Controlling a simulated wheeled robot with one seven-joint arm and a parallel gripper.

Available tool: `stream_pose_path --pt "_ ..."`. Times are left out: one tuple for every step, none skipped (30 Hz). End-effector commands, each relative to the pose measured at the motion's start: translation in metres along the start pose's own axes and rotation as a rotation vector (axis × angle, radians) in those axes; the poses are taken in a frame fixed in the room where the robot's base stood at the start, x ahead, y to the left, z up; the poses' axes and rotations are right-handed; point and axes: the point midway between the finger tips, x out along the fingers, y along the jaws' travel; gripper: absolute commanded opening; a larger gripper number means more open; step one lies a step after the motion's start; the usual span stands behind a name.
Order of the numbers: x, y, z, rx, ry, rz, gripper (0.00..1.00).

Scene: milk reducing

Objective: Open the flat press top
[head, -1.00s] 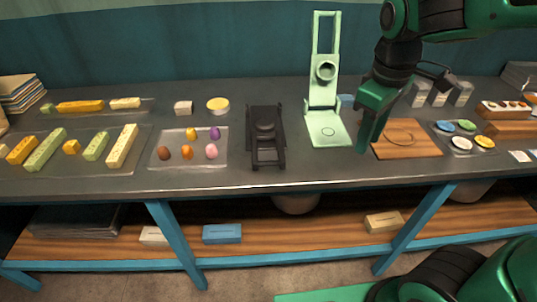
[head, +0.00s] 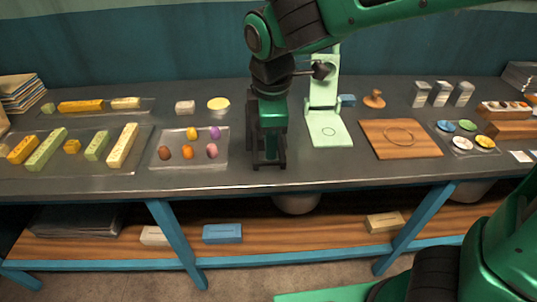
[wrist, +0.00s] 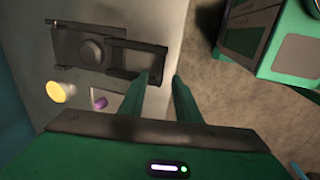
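The flat press is a low black device lying closed on the table, mostly hidden behind my arm in the head view, where its dark side (head: 283,157) shows. In the wrist view the press (wrist: 72,47) shows a round knob on its top and an open frame-like handle end towards my fingers. My gripper (head: 267,157) points down over the front end of the press. In the wrist view my gripper (wrist: 165,77) has its two green fingers apart with nothing between them. The left fingertip overlaps the handle end; I cannot tell whether it touches.
A pale green lever press (head: 328,130) stands open to the right. A tray of small coloured pieces (head: 168,163) lies close on the left. A wooden board (head: 378,150) is farther right. The table's front edge (head: 330,185) is just before the press.

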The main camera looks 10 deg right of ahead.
Motion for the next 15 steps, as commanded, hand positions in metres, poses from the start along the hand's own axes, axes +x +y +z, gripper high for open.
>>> stream_pose_path --pt "0.010 -0.001 0.001 0.000 -0.003 -0.003 0.30" --pt "0.015 -0.001 0.001 0.000 -0.004 -0.003 0.30" --pt "0.022 -0.001 0.001 0.000 -0.003 -0.003 0.30" --pt "0.027 -0.001 0.000 0.000 -0.003 -0.003 0.30" --pt "0.032 -0.001 0.001 0.001 -0.003 -0.003 0.30" --pt "0.037 -0.001 0.001 0.002 -0.003 -0.002 0.30" --pt "0.041 -0.001 0.001 0.002 -0.003 -0.003 0.30" --pt "0.045 -0.001 0.001 0.002 -0.003 -0.003 0.30" --pt "0.049 -0.001 0.001 0.002 -0.002 -0.002 0.30" --pt "0.051 -0.001 0.001 0.002 -0.002 -0.002 0.30" --pt "0.054 0.000 0.001 0.002 -0.001 -0.002 0.30" --pt "0.056 0.000 0.001 0.002 -0.001 -0.001 0.30" --pt "0.058 0.000 0.001 0.003 -0.001 -0.001 0.30" --pt "0.059 0.000 0.001 0.003 -0.001 -0.001 0.30" --pt "0.060 0.000 0.001 0.003 -0.001 -0.001 0.30"
